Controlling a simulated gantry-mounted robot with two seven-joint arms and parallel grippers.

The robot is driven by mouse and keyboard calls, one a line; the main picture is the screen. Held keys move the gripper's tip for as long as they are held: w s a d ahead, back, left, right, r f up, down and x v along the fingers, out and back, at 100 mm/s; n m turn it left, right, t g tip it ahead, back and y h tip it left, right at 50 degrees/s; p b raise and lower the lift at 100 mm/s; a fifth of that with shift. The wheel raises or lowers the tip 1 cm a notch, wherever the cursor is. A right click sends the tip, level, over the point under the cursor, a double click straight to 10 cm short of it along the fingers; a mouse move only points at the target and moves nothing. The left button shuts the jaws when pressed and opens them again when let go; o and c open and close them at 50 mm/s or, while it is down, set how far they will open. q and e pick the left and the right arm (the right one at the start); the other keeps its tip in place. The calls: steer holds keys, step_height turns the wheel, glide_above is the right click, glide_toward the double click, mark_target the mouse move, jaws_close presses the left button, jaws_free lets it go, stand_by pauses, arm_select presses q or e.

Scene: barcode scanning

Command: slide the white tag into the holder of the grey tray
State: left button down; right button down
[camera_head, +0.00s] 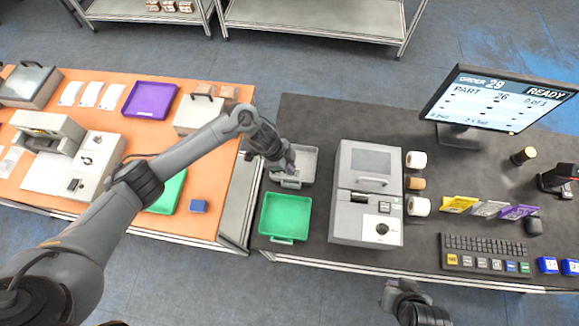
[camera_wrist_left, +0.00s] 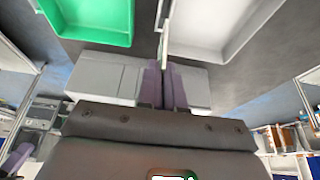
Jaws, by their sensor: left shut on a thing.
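The grey tray (camera_head: 311,160) stands at the left end of the dark table, behind a green tray (camera_head: 284,215). My left gripper (camera_head: 290,170) is over its front part and hides some of it. In the left wrist view the gripper (camera_wrist_left: 165,85) is shut on the white tag (camera_wrist_left: 165,42), a thin pale strip seen nearly edge-on beside the wall of the grey tray (camera_wrist_left: 215,55). The tray's holder is not clear, and I cannot tell whether the tag is inside it. My right gripper (camera_head: 410,300) is at the bottom edge; its fingers are unclear.
A grey label machine (camera_head: 366,205) stands right of the trays, with rolls (camera_head: 417,160) beside it. A monitor (camera_head: 500,97) and a keyboard (camera_head: 485,253) are further right. An orange table (camera_head: 120,190) lies to the left, across a narrow gap.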

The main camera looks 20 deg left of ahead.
arm_select(q)
steer(key=shift+f+b, duration=1.65)
steer(key=shift+f, duration=0.2)
steer(key=shift+f+b, duration=0.75)
steer(key=shift+f, duration=0.65)
steer(key=c, duration=1.2)
jaws_free()
steer(key=shift+a+r, duration=0.15)
steer(key=shift+r, duration=0.35)
steer(key=v, duration=0.9)
steer(key=shift+a+r, duration=0.15)
steer(key=shift+r, duration=0.2)
